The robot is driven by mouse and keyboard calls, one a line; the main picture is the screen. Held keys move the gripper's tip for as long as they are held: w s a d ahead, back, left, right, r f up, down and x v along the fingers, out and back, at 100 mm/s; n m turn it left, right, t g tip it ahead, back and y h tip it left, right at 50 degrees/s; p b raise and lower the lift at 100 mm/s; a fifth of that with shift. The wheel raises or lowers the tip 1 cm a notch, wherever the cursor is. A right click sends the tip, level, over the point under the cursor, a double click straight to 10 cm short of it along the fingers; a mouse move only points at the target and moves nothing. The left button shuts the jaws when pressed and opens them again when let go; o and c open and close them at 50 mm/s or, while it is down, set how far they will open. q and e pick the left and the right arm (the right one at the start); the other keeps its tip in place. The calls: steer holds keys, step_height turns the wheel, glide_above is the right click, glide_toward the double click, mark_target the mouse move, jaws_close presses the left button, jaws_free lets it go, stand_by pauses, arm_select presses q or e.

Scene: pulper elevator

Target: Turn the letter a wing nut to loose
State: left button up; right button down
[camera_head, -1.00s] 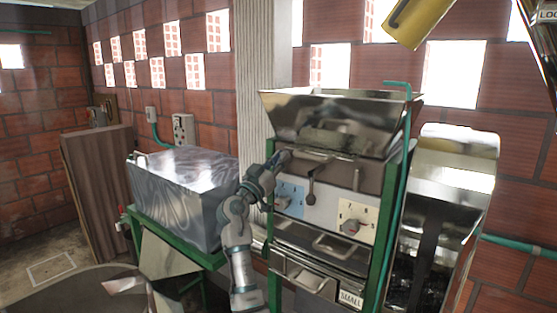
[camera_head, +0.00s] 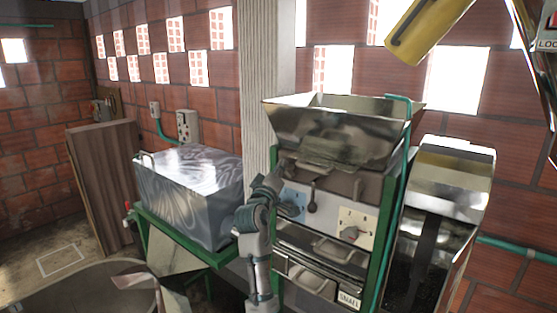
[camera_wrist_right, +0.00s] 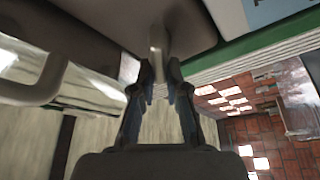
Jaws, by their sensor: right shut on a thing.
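The steel machine (camera_head: 335,165) has a blue panel (camera_head: 293,203) and a cream panel (camera_head: 357,226) with a knob (camera_head: 349,233) and small lettering. My right gripper (camera_head: 280,172) is at the left of its front, above the blue panel, and my arm partly covers that panel. In the right wrist view, the fingers (camera_wrist_right: 158,85) are shut on a short pale peg (camera_wrist_right: 157,40) that sticks out from a grey surface. I cannot tell for sure that this peg is the letter a wing nut; no letter shows near it. My left gripper is not in view.
A dark-knobbed lever (camera_head: 312,197) hangs just right of the blue panel. A green frame post (camera_head: 384,235) and a steel chute (camera_head: 440,185) stand to the right. A metal box (camera_head: 190,200) on a green stand is at the left. A yellow part (camera_head: 430,30) is overhead.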

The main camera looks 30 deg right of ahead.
steer(key=shift+w+d+f+n+g+y+p, duration=0.15)
steer(key=shift+n+y+p, duration=0.3)
steer(key=shift+n+p, duration=0.7)
steer(key=shift+s+a+f+n+g+y+p, duration=0.15)
steer(key=shift+n+y+p, duration=0.45)
steer(key=shift+n, duration=0.85)
steer(key=shift+w+d+f+n+g+y+p, duration=0.15)
steer(key=shift+f+n+y+p, duration=0.15)
steer(key=shift+n+p, duration=0.9)
steer(key=c, duration=1.1)
jaws_free()
steer(key=shift+d, duration=0.1)
steer(key=shift+c, duration=0.2)
steer(key=shift+o, duration=0.2)
steer(key=shift+w+d, duration=0.1)
steer(key=shift+d, duration=0.3)
